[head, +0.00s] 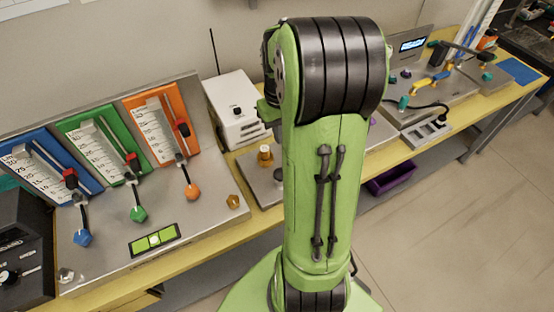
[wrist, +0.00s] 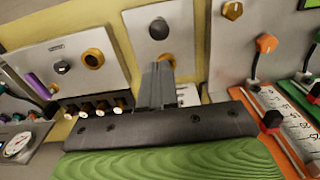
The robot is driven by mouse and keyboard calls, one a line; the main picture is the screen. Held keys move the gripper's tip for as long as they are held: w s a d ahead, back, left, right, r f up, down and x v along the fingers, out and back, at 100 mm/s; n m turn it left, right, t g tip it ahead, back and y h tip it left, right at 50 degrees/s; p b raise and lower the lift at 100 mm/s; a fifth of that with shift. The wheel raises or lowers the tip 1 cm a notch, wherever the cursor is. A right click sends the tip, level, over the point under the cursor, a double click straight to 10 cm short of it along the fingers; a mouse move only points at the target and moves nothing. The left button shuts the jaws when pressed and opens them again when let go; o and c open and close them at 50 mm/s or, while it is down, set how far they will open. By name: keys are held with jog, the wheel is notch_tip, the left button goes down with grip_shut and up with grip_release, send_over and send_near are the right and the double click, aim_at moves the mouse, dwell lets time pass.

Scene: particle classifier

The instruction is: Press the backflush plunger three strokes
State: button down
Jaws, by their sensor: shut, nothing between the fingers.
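My gripper (wrist: 160,75) is shut and empty, its narrow dark fingers together in the middle of the wrist view. It is over a small grey metal plate (wrist: 186,22). A brass fitting (wrist: 169,59) on that plate is partly hidden behind the fingertips; I cannot tell whether they touch it. A round dark knob (wrist: 158,29) stands on the same plate, just beyond the fingertips. In the head view the brass fitting (head: 265,155) stands upright beside my arm, with the dark knob (head: 278,175) near it. No label marks either as the backflush plunger. My gripper is hidden by my arm in the head view.
A panel with blue, green and orange gauges (head: 162,125) stands left of the plate. A white box (head: 236,112) with an antenna is behind it. Another panel (wrist: 80,35) has a black knob and a brass ring. A purple bin (head: 390,180) sits below the bench edge.

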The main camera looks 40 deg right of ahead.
aim_at(280, 174)
notch_tip(280, 174, down, 14)
jog(key=b, duration=0.3)
jog(key=shift+s, duration=0.1)
dwell(0.3)
notch_tip(280, 174, down, 3)
jog(key=shift+r+b, duration=0.1)
jog(key=shift+b, duration=1.15)
jog(key=shift+s+a, duration=0.2)
jog(key=shift+w, duration=0.1)
jog(key=shift+r+p, duration=0.3)
jog(key=shift+p, duration=0.1)
notch_tip(280, 174, up, 14)
jog(key=p, duration=0.4)
jog(key=shift+d+f+p, duration=0.15)
jog(key=shift+p, duration=0.25)
jog(key=shift+w, duration=0.1)
